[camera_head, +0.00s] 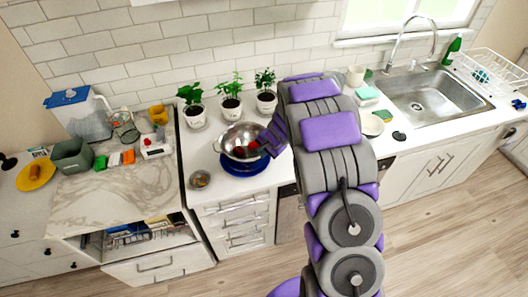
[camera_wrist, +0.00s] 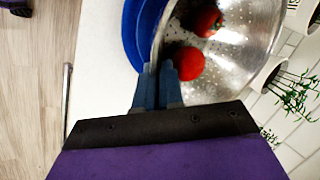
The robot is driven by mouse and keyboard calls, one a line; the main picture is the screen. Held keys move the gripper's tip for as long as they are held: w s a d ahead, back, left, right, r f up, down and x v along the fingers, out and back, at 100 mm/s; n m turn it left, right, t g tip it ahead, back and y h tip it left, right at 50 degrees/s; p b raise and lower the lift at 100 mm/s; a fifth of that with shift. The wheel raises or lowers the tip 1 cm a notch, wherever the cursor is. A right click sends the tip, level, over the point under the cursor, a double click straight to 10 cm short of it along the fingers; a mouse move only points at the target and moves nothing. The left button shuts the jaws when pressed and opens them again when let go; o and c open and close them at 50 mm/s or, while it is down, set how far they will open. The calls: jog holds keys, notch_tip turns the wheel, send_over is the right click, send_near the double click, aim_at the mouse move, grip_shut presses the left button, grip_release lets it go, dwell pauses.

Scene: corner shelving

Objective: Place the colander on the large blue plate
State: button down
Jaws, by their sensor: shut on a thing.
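The metal colander (camera_head: 240,138) is over the large blue plate (camera_head: 244,168) on the white counter. It holds red tomatoes, two of which show in the wrist view (camera_wrist: 189,64). My gripper (camera_wrist: 158,82) is shut on the colander's rim, at the colander's right side in the head view. In the wrist view the colander (camera_wrist: 235,50) fills the upper right, and the blue plate (camera_wrist: 137,30) shows just beyond its edge. I cannot tell whether the colander's base touches the plate. My arm hides part of the colander's right side in the head view.
Several potted plants (camera_head: 231,108) stand behind the colander against the tiled wall. A marble counter (camera_head: 140,185) with containers is at left. The sink (camera_head: 437,98) is at right. Some white counter left of the plate is clear.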

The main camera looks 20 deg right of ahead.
jog(key=c, duration=1.3)
grip_release()
jog(key=shift+a, duration=0.75)
jog(key=shift+o, duration=0.2)
jog(key=shift+d, duration=0.4)
jog(key=shift+d+r, duration=0.25)
jog(key=shift+d, duration=0.1)
jog(key=a+p+v, duration=0.1)
jog(key=v, duration=1)
jog(key=s+a+r+n+g, duration=0.1)
jog(key=s+a+r+n, duration=0.2)
jog(key=s+a+r, duration=0.4)
jog(key=s+r+n+g+h, duration=0.1)
jog(key=s+r+n+g, duration=0.1)
jog(key=s, duration=1.5)
jog(key=s+r+n+g+h, duration=0.1)
jog(key=s+r+n+g, duration=0.2)
jog(key=s, duration=1.4)
jog(key=r+n, duration=0.1)
jog(key=n, duration=0.2)
jog(key=shift+s+r+h, duration=0.15)
jog(key=shift+r+h, duration=0.1)
jog(key=shift+h, duration=0.15)
